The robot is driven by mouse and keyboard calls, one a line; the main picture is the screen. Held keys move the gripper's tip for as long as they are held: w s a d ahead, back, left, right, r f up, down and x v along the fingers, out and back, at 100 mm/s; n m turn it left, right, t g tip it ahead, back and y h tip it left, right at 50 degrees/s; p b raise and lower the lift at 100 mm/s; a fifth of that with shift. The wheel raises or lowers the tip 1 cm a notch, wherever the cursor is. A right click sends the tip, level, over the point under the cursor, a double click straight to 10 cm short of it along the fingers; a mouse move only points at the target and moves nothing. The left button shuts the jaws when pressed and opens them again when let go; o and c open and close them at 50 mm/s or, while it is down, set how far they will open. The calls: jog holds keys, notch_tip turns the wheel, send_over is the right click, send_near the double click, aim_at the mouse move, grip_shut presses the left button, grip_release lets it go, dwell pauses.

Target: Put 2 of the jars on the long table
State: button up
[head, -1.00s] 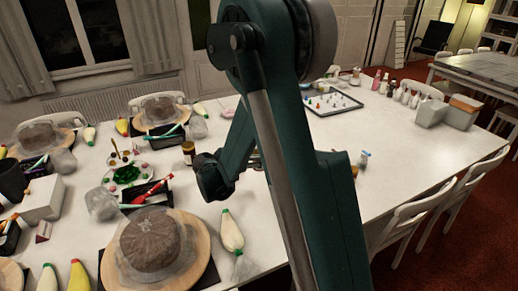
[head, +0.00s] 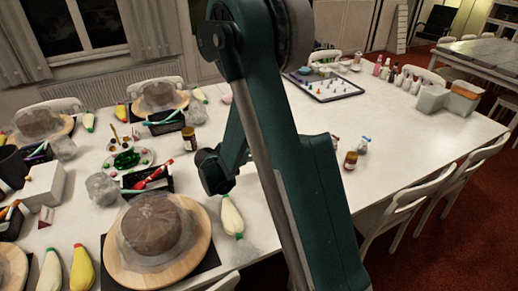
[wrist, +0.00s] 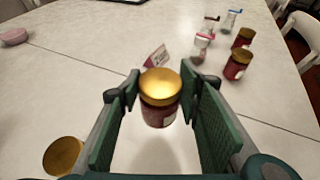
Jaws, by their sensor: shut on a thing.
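My gripper (wrist: 160,88) is shut on a gold-lidded dark red jar (wrist: 161,104), which stands upright between the fingers in the wrist view. I cannot tell whether its base touches the white table. In the head view my arm hides the fingertips and this jar. Another gold-lidded jar (wrist: 63,156) is at the lower left of the wrist view. Two more, a nearer jar (wrist: 236,65) and a farther jar (wrist: 243,38), stand at the upper right. In the head view a jar (head: 188,139) stands left of my arm and another jar (head: 350,161) right of it.
The long white table (head: 420,135) has free room at its right. A board with small pieces (head: 325,85) and several bottles (head: 400,78) stand farther back. Cakes on wooden boards (head: 158,240) crowd the left. White chairs (head: 400,215) line the right edge. Another table (head: 485,52) is at the back right.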

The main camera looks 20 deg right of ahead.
jog(key=shift+f+b, duration=1.35)
jog(key=shift+f, duration=1.95)
jog(key=shift+f+b, duration=0.45)
jog(key=shift+f, duration=0.1)
jog(key=o, duration=1)
jog(key=shift+o, duration=0.2)
jog(key=v, duration=1.2)
jog(key=shift+o, duration=0.2)
